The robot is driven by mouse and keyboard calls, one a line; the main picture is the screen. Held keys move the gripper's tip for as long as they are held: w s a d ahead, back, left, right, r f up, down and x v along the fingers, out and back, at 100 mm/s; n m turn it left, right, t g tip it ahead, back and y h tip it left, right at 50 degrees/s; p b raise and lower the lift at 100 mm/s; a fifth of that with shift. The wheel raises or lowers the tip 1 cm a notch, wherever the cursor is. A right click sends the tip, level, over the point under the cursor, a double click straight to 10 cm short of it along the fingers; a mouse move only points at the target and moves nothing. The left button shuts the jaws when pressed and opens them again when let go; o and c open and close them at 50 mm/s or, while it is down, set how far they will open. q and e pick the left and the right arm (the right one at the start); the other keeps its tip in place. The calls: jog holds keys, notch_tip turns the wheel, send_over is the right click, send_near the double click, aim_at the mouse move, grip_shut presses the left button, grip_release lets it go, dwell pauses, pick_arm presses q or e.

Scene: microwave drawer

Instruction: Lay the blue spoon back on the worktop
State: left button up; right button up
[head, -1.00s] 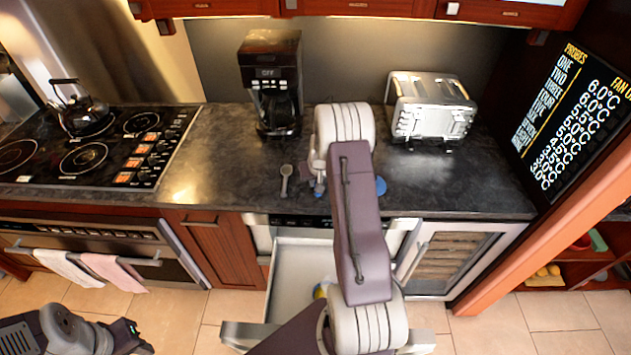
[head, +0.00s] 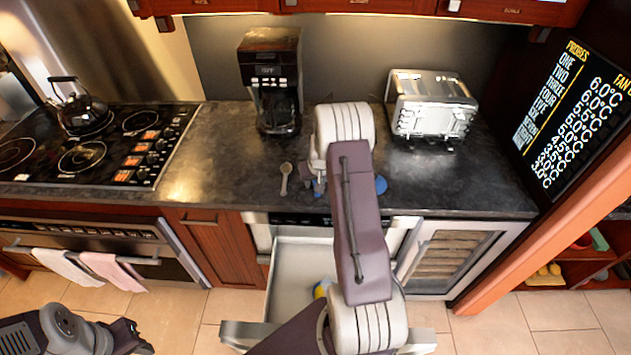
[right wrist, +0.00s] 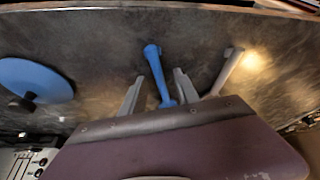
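The blue spoon (right wrist: 155,70) shows in the right wrist view, lying against the dark worktop (right wrist: 105,60) between the two fingers of my right gripper (right wrist: 158,92). The fingers are apart, with a gap on each side of the spoon, so the gripper is open. In the head view my right gripper (head: 319,186) is low over the worktop (head: 225,150), and my arm hides the blue spoon. My left gripper (head: 130,338) is at the bottom left, over the floor, away from the worktop; its fingers are too unclear to read.
A grey spoon (head: 285,178) lies left of my right gripper. A blue round lid (right wrist: 35,80) with a dark knob lies on the other side. A coffee maker (head: 272,85) and a toaster (head: 430,105) stand behind. An open drawer (head: 290,275) is below the worktop edge.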

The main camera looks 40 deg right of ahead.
jog(key=b+v, duration=0.1)
jog(key=v, duration=0.8)
